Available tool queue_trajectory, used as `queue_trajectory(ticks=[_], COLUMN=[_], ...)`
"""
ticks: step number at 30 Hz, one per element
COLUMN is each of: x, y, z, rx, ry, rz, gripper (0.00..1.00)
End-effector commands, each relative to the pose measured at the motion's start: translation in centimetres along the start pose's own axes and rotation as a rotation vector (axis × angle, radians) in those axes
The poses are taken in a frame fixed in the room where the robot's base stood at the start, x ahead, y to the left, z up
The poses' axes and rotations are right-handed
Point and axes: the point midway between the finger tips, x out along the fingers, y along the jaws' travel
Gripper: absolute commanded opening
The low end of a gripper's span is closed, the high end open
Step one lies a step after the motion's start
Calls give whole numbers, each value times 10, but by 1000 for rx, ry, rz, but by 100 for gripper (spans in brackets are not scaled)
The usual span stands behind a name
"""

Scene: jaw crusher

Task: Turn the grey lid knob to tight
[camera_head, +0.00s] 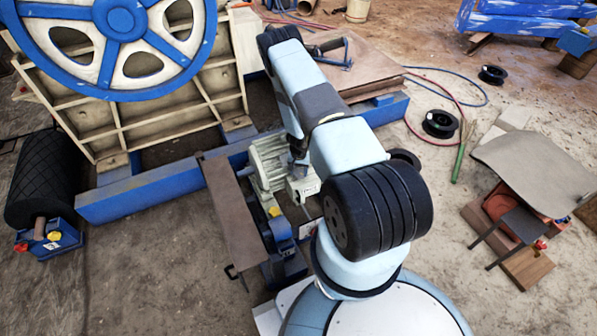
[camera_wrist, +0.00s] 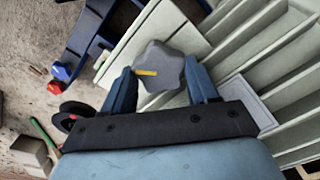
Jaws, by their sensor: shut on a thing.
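The grey lid knob (camera_wrist: 158,66) shows in the wrist view as a lobed star shape with a yellow mark on its face. The mark lies roughly level, on the left of the knob's middle. My gripper (camera_wrist: 160,82) has one finger on each side of the knob and is shut on it. The knob stands in front of a pale, ribbed housing (camera_wrist: 265,50). In the head view the pale motor housing (camera_head: 268,160) is partly behind my arm, which hides the knob and my fingers.
A brown panel (camera_head: 232,215) stands left of the housing. Hoses, black reels (camera_head: 440,123) and boards lie to the right. In the wrist view, blue and red knobs (camera_wrist: 60,72) show at left.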

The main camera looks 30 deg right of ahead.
Motion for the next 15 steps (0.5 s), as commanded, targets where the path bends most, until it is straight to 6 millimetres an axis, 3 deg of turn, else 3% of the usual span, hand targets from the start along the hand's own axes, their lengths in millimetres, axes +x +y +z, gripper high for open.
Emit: queue_trajectory(ticks=[15], x=[0], y=[0], z=[0], rx=[491], ry=[0], rz=[-1], gripper=[28])
